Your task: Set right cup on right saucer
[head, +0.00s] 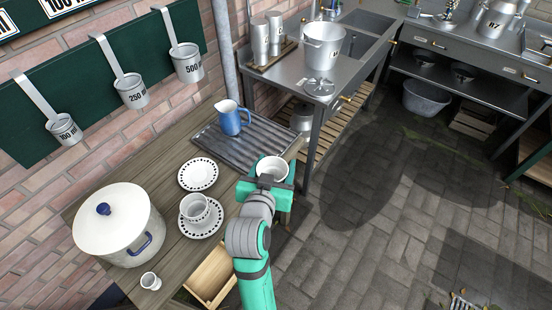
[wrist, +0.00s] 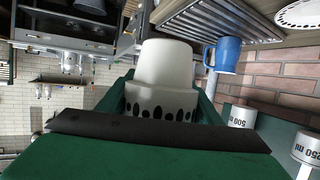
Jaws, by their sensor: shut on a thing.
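My gripper (head: 266,184) is shut on a white cup (head: 272,167) with a dark dotted band; the cup also fills the middle of the wrist view (wrist: 165,70). The gripper holds it near the right edge of the wooden table, by the ribbed drainboard. An empty white saucer (head: 198,175) with a dotted rim lies left of the held cup. A second dotted saucer (head: 207,232) lies nearer me, with another dotted cup (head: 194,208) on it. What lies under the held cup is hidden.
A blue jug (head: 231,119) stands on the grey drainboard (head: 262,135). A big white lidded pot (head: 118,225) and a small white cup (head: 150,281) are at the left. A wooden box (head: 211,272) is at the near edge. Measuring cups hang on the wall.

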